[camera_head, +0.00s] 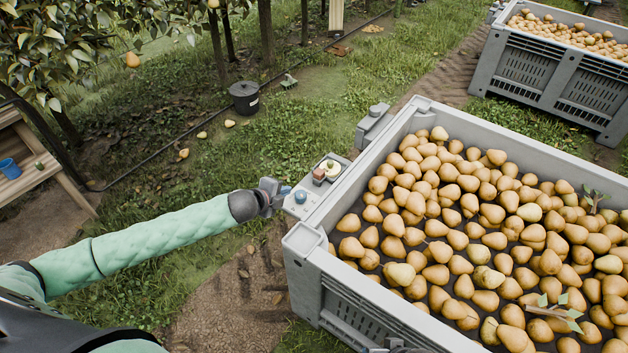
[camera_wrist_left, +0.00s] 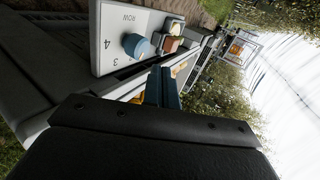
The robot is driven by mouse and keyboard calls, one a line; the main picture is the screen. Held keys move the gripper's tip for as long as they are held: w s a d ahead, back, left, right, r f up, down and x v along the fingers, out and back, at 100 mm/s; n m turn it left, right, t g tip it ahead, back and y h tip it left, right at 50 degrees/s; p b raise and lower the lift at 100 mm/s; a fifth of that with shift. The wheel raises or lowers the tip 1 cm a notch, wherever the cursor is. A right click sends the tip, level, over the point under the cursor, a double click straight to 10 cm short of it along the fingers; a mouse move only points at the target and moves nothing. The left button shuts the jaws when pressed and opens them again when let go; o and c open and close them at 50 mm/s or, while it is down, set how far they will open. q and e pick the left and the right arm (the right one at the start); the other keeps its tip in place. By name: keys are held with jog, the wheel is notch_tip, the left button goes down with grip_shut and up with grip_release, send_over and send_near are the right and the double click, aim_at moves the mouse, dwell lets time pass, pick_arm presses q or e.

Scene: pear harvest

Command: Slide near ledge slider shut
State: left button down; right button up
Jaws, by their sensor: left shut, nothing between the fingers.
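The near ledge (camera_head: 302,203) is a grey panel on the crate's left wall. It carries a blue knob (camera_head: 300,197), with a reddish block (camera_head: 319,174) and a pale round item behind it. In the left wrist view the white panel (camera_wrist_left: 110,40) is marked ROW, with numbers beside the blue knob (camera_wrist_left: 133,44). I cannot make out the slider clearly in either view. My left gripper (camera_head: 283,190) is shut and empty at the ledge's outer side, close to the knob. Its blue fingers (camera_wrist_left: 163,84) point toward the ledge; contact cannot be told. A dark part at the head view's bottom edge may be my right gripper.
The grey crate (camera_head: 312,243) is full of pears. Another pear crate (camera_head: 550,98) stands at top right. A grey box (camera_head: 374,124) sits farther along the near crate's wall. A black bucket (camera_head: 244,96) stands on the grass. Open ground lies left of the ledge.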

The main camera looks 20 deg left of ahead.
aim_at(316, 176)
pick_arm(q)
jog(key=shift+d+r+m, duration=0.15)
jog(key=shift+d+m, duration=0.15)
jog(key=shift+m, duration=0.1)
pick_arm(e)
jog(key=shift+d, duration=0.15)
pick_arm(q)
jog(key=shift+a, duration=0.1)
jog(key=shift+w, duration=0.1)
